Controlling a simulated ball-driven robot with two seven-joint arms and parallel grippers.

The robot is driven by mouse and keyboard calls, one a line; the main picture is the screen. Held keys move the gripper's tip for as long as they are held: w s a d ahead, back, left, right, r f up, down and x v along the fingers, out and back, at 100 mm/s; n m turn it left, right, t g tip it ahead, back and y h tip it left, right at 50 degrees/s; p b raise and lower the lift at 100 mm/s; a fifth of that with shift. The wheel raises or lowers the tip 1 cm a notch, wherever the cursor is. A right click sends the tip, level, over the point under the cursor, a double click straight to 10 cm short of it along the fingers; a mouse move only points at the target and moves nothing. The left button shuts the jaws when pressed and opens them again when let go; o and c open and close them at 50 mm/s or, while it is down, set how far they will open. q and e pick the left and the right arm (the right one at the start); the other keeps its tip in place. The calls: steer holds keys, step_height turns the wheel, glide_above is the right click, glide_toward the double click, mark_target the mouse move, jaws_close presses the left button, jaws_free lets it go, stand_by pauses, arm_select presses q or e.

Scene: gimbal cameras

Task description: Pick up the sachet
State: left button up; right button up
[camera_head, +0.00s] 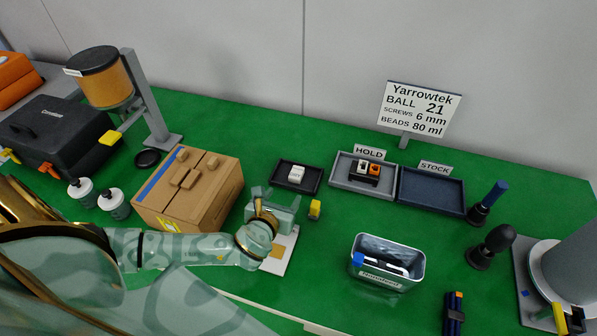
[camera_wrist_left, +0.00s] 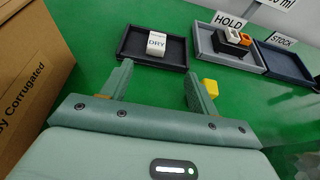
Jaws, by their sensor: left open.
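The sachet is a small white packet (camera_head: 297,173) lying in a small black tray (camera_head: 312,186). In the left wrist view the sachet (camera_wrist_left: 157,43) shows the word DRY and sits in the left-middle part of the tray (camera_wrist_left: 179,62). My left gripper (camera_head: 271,196) is open and empty, on the near side of the tray. In the left wrist view its two fingers (camera_wrist_left: 158,84) stand apart and point toward the tray, with green table between them and the sachet. My right gripper is not seen.
A cardboard box (camera_head: 215,190) stands close left of my left gripper. A yellow block (camera_head: 315,209) is just right of it. The grey HOLD tray (camera_head: 340,182) and dark STOCK tray (camera_head: 430,193) lie to the right. A metal tin (camera_head: 410,262) stands nearer.

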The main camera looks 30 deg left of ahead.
mark_target(294, 177)
arm_select(q)
steer(key=b+x, duration=0.2)
steer(key=x, duration=0.5)
steer(key=shift+w+f, duration=0.2)
steer(key=shift+f, duration=0.05)
steer(key=shift+w, duration=0.2)
steer(key=shift+w+a+f, duration=0.2)
steer(key=shift+w, duration=0.05)
steer(key=b+x, duration=0.1)
steer(key=x, duration=0.1)
steer(key=b+x, duration=0.1)
steer(key=x, duration=0.1)
steer(key=shift+s+a+f, duration=0.1)
steer(key=shift+a+f, duration=0.05)
steer(key=shift+a, duration=0.1)
steer(key=shift+w, duration=0.25)
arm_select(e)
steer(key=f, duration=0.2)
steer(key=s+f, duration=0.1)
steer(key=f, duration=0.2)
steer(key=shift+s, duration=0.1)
arm_select(q)
steer(key=c, duration=1.1)
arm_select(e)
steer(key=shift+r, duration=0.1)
